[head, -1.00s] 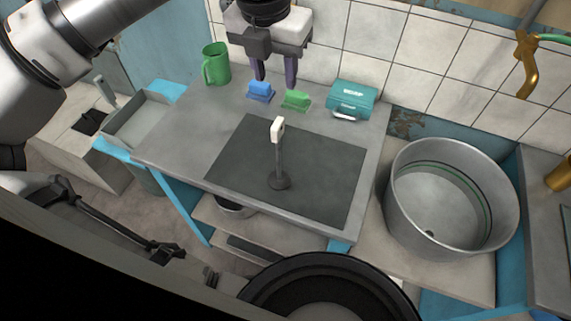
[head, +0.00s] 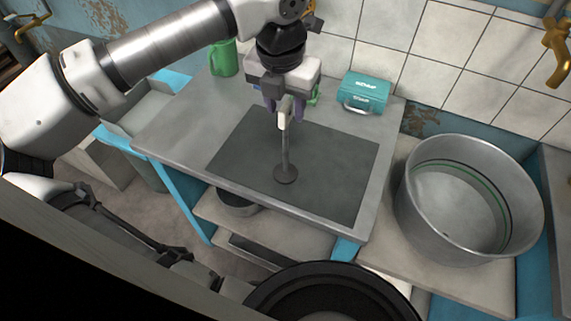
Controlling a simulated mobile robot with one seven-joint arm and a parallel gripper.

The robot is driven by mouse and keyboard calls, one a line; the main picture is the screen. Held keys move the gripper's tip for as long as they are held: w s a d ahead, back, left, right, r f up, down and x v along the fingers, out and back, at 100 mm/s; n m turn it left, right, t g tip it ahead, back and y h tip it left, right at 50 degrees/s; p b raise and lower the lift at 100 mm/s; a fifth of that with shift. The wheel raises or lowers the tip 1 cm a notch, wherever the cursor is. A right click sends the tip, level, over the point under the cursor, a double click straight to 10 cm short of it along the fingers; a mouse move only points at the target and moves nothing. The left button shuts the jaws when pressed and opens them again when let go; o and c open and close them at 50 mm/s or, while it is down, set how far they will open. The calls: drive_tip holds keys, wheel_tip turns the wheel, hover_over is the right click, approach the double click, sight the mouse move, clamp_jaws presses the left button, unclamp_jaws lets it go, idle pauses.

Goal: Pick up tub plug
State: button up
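A thin upright rod with a round dark disc base and a white top looks like the tub plug (head: 286,160). It stands on the dark mat (head: 335,175) on the grey table. My gripper (head: 284,108) is over the table, pointing down, at the height of the plug's white top in the picture. Its two purple fingers are apart, one on each side of the white top. I cannot tell whether they are level with it in depth or touch it.
A green mug (head: 223,58) stands at the back left, and a teal case (head: 366,93) at the back right. A green item (head: 316,95) is mostly hidden behind my gripper. A large metal tub (head: 455,200) stands to the right.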

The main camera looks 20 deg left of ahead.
drive_tip(key=shift+w+f, duration=0.15)
drive_tip(key=shift+f, duration=0.7)
clamp_jaws()
drive_tip(key=shift+r, duration=0.2)
